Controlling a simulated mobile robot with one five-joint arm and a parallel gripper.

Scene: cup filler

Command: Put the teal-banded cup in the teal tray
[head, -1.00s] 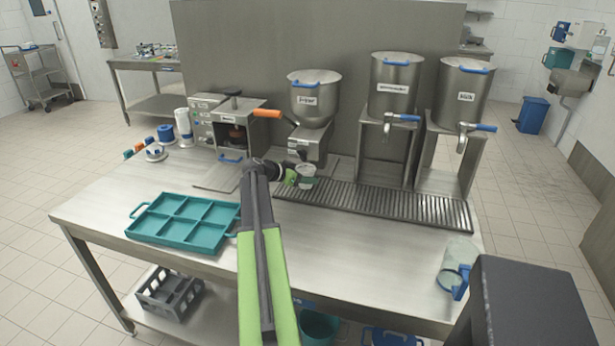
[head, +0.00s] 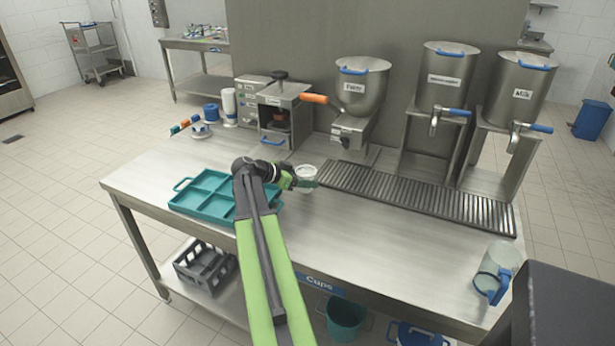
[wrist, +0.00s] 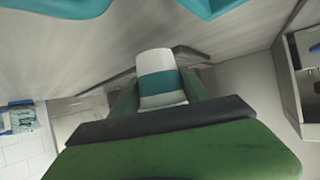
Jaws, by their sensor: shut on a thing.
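The teal tray (head: 186,209) lies on the table to the left of the cup, with several compartments. My arm hides part of its right side. Teal edges of the tray (wrist: 80,5) also show at the top of the wrist view.
The steel table (head: 380,255) is clear in front of the grate (head: 430,197). Behind stand a machine with an orange handle (head: 313,98), a hopper (head: 362,85) and two tap dispensers (head: 440,75).

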